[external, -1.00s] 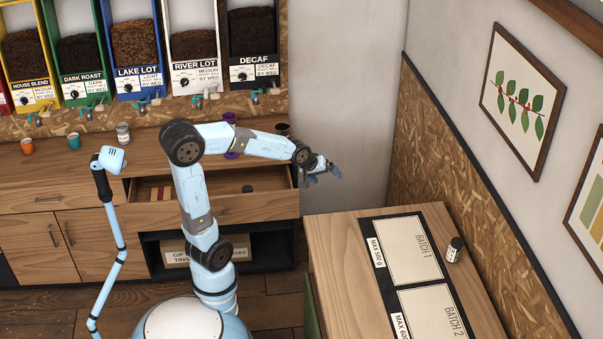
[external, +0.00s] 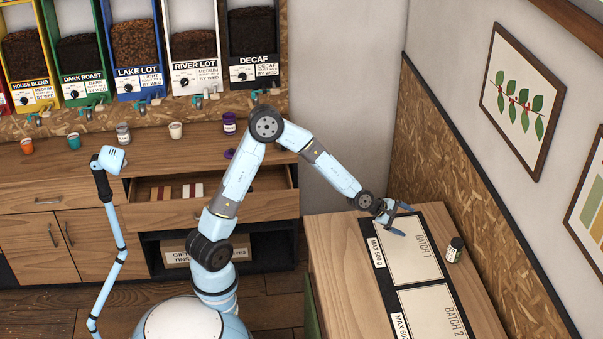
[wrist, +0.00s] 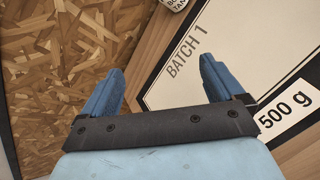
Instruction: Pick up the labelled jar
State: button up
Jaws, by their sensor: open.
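A small dark jar with a pale label (external: 455,249) stands on the wooden table at the right, beside the Batch 1 panel. In the wrist view only a cut-off white labelled piece (wrist: 175,4) shows at the top edge; it appears to be this jar's label.
The table (external: 345,265) carries a black mat with Batch 1 (external: 405,260) and Batch 2 panels. A chipboard wall (external: 455,185) runs close behind the jar.

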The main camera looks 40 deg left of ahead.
aim_at(455, 250)
jog(key=d+f+n, duration=0.2)
jog(key=d+n, duration=0.1)
jog(key=d+f+n+h, duration=0.1)
jog(key=d+f+n, duration=0.1)
jog(key=d+n, duration=0.1)
jog(key=d+f+n+t, duration=0.1)
jog(key=d+n, duration=0.1)
jog(key=d, duration=0.2)
jog(key=shift+w+d+f+n+h, duration=0.25)
jog(key=shift+d+f+n+h, duration=0.1)
jog(key=shift+f+n+h, duration=0.05)
jog(key=x, duration=0.8)
jog(key=shift+w+d, duration=0.1)
jog(key=shift+d, duration=0.1)
jog(key=shift+x, duration=2.65)
jog(key=shift+d+r, duration=0.15)
jog(key=c, duration=1.2)
